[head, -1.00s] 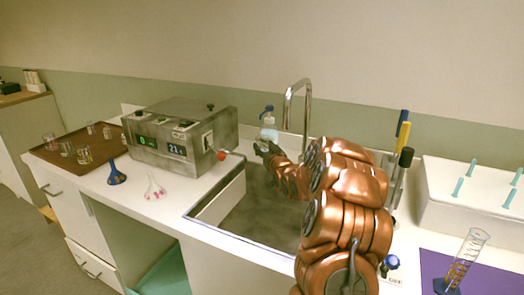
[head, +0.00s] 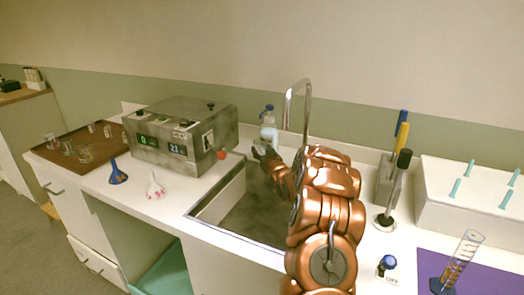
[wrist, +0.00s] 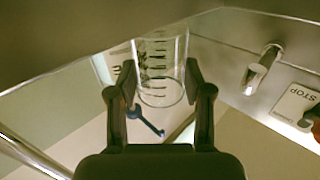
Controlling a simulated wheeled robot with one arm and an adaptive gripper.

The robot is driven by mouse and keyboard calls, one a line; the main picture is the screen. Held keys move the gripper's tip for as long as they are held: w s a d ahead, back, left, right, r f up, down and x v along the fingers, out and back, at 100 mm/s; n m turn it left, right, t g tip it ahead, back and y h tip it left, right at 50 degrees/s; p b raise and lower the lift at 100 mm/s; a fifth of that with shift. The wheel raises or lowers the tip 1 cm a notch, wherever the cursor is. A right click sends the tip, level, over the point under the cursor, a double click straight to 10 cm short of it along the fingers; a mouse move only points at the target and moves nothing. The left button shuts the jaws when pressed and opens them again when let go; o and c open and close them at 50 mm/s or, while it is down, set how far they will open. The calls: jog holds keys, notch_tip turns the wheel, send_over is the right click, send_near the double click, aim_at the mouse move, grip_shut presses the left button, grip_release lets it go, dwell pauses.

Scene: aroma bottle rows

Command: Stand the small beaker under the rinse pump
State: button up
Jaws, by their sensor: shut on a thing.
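My gripper (head: 260,150) is at the back left of the sink, in front of the blue-capped bottle in the head view. The beaker is not clearly visible in the head view. The grey metal box (head: 180,133) with two displays stands left of the sink. The wrist view shows a metal wall with a short spout (wrist: 262,66) and a STOP label (wrist: 297,101), right of the beaker and apart from it.
The sink (head: 240,215) lies under my arm, with a tall curved tap (head: 287,105) behind. The clear bottle (head: 268,132) stands close to my gripper. A red knob (head: 221,154) sticks out from the box. A brown tray (head: 65,160) holds several glasses. Two funnels stand before the box.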

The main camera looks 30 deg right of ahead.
jog(key=shift+f+b, duration=0.3)
jog(key=shift+f, duration=0.1)
jog(key=shift+f, duration=0.1)
jog(key=o, duration=1.1)
jog(key=shift+o, duration=0.2)
jog(key=shift+r+p, duration=0.35)
jog(key=shift+r, duration=0.2)
jog(key=b+v, duration=0.2)
jog(key=v, duration=1)
jog(key=shift+a, duration=0.1)
